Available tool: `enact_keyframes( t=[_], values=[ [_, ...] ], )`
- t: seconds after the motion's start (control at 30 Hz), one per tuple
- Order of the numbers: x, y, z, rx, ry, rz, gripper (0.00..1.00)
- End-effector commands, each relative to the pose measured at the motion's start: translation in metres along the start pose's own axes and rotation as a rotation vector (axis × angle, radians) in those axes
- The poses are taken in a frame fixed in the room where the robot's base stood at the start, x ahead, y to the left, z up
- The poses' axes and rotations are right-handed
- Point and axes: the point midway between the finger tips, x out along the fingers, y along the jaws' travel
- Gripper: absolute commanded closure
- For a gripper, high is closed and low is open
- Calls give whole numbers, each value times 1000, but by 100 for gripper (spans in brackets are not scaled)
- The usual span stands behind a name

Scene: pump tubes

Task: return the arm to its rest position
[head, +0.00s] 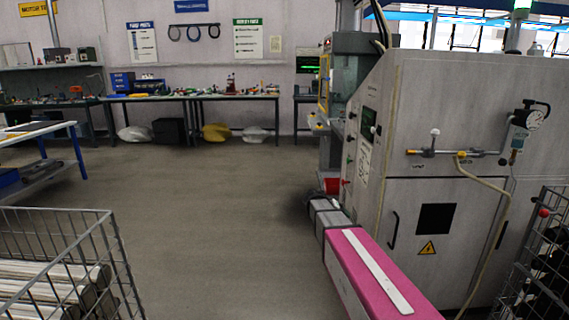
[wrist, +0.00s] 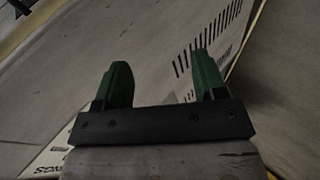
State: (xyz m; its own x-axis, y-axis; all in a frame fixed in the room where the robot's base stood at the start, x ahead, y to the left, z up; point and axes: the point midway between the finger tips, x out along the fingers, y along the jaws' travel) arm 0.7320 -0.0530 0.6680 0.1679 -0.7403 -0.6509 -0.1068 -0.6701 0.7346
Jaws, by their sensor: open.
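My gripper (wrist: 160,66) shows in the wrist view with its two green fingers spread apart. The gap between the fingers is empty. A pale grey panel with rows of dark slots (wrist: 208,38) lies beyond the fingers, and I cannot tell how far off it is. In the head view my pink and grey arm reaches forward from the lower right along the front of a large grey machine (head: 445,215). My gripper cannot be made out in the head view.
A wire basket (head: 105,255) with pale tubes stands at the lower left, and another wire basket (head: 535,265) with dark items at the lower right. A blue-legged table (head: 45,160) is on the left. Workbenches line the back wall. The middle floor (head: 210,210) is clear.

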Motion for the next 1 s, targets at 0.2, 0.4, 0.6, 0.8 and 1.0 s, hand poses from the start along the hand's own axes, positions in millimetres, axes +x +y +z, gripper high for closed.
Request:
enact_keyframes(
  t=[0.2, 0.4, 0.6, 0.8, 1.0],
  values=[
    [12, -38, 145, -49, -125, -382, 36],
    [-5, -65, 232, -46, -181, -678, 36],
    [-19, -76, 264, -30, -197, -822, 36],
    [-20, -77, 266, -28, -197, -834, 36],
    [-20, -77, 266, -28, -197, -834, 36]
  ],
)
